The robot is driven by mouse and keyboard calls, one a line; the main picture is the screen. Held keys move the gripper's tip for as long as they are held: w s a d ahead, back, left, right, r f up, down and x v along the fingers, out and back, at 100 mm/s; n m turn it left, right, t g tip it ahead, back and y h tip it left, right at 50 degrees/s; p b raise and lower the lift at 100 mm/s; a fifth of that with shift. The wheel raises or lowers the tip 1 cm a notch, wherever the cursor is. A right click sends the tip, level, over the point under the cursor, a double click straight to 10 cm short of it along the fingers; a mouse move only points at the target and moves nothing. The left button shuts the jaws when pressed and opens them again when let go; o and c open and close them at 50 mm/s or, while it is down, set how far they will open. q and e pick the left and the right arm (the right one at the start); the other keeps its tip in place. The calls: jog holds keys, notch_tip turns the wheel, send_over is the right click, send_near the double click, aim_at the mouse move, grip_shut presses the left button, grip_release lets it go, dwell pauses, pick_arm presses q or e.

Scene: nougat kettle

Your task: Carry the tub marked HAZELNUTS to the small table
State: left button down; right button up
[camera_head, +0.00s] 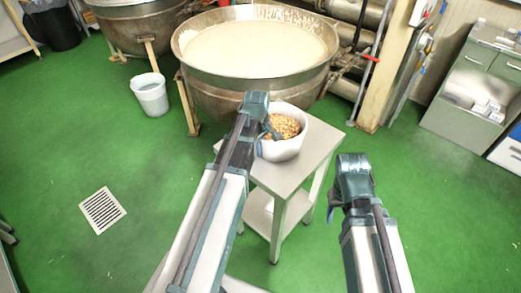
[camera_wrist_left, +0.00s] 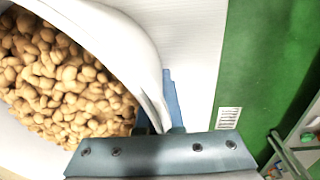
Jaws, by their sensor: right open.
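A white tub (camera_head: 284,148) full of brown nuts stands upright on the small grey metal table (camera_head: 262,180) in the head view. No marking on it can be read. In the left wrist view the tub's white rim (camera_wrist_left: 130,40) and nuts fill the upper left. My left gripper (camera_head: 268,131) is at the tub's left rim, with blue fingers (camera_wrist_left: 158,118) on both sides of the wall, closed on it. My right gripper (camera_head: 333,208) is open and empty, right of the table and apart from the tub.
A large kettle (camera_head: 255,48) of pale mass stands just behind the table. A white bucket (camera_head: 150,96) stands on the green floor at left, near a floor drain (camera_head: 102,209). A grey cabinet (camera_head: 470,95) is at right.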

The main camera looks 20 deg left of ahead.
pick_arm(q)
jog(key=shift+f, duration=0.15)
jog(key=c, duration=1.1)
grip_release()
jog(key=shift+o, duration=0.2)
jog(key=shift+r, duration=0.25)
notch_tip(320, 180, up, 12)
jog(key=p, duration=1.2)
jog(key=s+d+m+g+y, duration=0.1)
jog(key=s+d+m, duration=1.4)
jog(key=d+m, duration=0.2)
jog(key=shift+s+d+m, duration=0.4)
jog(key=shift+d, duration=0.4)
